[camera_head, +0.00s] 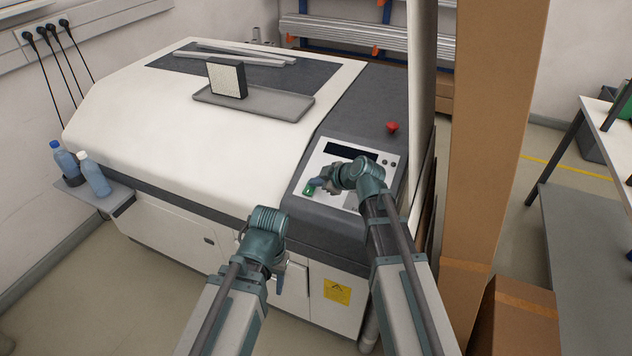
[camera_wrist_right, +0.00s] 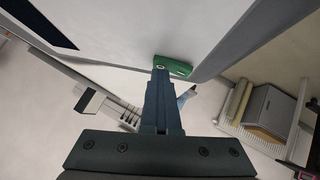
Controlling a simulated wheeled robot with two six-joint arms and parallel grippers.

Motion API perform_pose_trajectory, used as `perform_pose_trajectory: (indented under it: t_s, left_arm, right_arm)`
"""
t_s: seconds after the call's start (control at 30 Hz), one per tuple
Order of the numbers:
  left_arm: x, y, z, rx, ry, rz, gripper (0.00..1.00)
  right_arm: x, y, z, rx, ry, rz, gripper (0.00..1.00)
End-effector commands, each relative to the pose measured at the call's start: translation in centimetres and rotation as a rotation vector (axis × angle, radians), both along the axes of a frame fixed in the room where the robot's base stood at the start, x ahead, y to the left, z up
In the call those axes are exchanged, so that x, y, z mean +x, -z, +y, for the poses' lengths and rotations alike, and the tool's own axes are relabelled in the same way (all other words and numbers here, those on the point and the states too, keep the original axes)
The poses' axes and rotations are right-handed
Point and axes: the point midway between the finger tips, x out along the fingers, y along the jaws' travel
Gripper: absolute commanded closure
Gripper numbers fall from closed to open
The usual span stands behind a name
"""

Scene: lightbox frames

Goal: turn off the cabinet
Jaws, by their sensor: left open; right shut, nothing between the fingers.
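The cabinet (camera_head: 200,150) is a large white machine with a dark grey right end and a sloped control panel (camera_head: 330,165). The panel carries a dark display (camera_head: 350,151), small round knobs and a green switch (camera_head: 308,190) at its lower left. My right gripper (camera_head: 315,186) is shut and empty, with its tips at the green switch. In the right wrist view the closed fingers (camera_wrist_right: 160,75) overlap the edge of the green piece (camera_wrist_right: 176,67); I cannot tell whether they press it. My left gripper (camera_head: 279,280) is open and empty in front of the cabinet, mostly hidden by its wrist.
A red knob (camera_head: 392,127) stands on the cabinet's top right. A grey tray (camera_head: 255,102) with a framed block (camera_head: 227,78) lies on the lid. Bottles (camera_head: 94,174) stand on a side shelf at left. A tall cardboard box (camera_head: 490,130) stands close on the right.

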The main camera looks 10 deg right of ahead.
Motion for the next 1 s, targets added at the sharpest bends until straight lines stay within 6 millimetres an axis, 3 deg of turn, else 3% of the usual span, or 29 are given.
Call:
perform_pose_trajectory:
  t_s: [0.2, 0.67, 1.0]
  left_arm:
    - [0.0, 0.1, 0.0, 0.0, 0.0, 0.0, 0.5]
    - [0.0, -0.2, 0.0, 0.0, 0.0, 0.0, 0.5]
    - [0.0, -3.3, 0.0, 0.0, 0.0, 0.0, 0.5]
  right_arm:
    - [-1.4, 0.3, 0.7, -0.004, -0.011, 0.01, 1.0]
    - [-1.3, -0.1, 0.8, -0.001, -0.008, 0.008, 1.0]
    - [-2.4, -3.2, 2.4, -0.002, -0.008, 0.008, 1.0]
